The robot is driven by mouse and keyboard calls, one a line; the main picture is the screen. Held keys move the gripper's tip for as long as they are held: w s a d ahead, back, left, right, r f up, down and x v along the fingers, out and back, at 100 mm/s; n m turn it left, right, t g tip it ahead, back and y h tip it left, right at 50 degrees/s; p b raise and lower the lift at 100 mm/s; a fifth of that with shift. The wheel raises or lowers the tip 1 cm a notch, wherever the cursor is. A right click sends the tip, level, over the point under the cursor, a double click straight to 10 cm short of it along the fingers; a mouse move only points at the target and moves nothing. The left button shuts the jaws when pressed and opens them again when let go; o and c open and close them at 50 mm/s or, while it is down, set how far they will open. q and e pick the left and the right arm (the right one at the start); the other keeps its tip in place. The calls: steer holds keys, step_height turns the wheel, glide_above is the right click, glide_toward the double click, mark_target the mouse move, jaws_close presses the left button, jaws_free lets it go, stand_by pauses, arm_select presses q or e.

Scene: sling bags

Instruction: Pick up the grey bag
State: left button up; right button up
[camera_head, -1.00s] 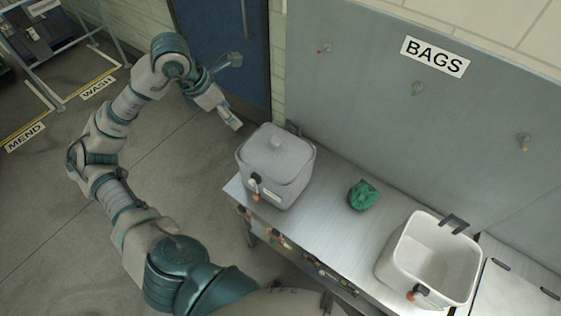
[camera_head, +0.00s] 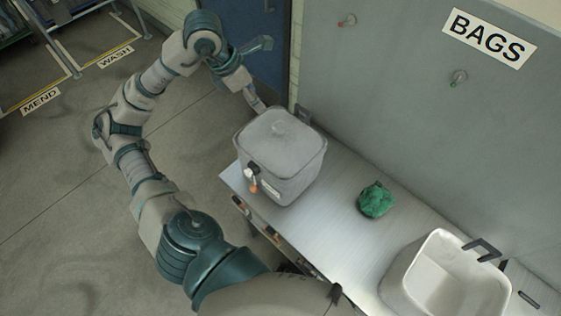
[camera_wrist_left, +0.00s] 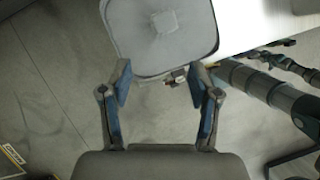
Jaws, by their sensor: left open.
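A grey boxy thing with a pale square top (camera_head: 282,138) stands at the left end of the metal bench, with an orange-tipped fitting on its front. I cannot tell whether it is the grey bag itself or a lidded bin; no other grey bag shows. My left gripper (camera_head: 262,72) is open and empty, behind and left of it in the head view. In the left wrist view the grey top (camera_wrist_left: 165,32) lies beyond the spread fingertips (camera_wrist_left: 160,82), with nothing between them. My right gripper is not in view.
A crumpled green bundle (camera_head: 376,200) lies on the bench (camera_head: 335,225). A white open bin (camera_head: 415,270) stands at the right. A wall panel with hooks (camera_head: 459,78) and a BAGS sign (camera_head: 489,38) rises behind.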

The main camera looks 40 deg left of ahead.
mark_target(279, 126)
arm_select(q)
steer(key=b+x, duration=0.1)
steer(key=x, duration=1.1)
steer(key=shift+d, duration=0.1)
steer(key=x, duration=0.3)
steer(key=p+x, duration=0.1)
steer(key=x, duration=0.1)
steer(key=shift+w+d, duration=0.15)
steer(key=shift+d, duration=0.15)
jaws_close()
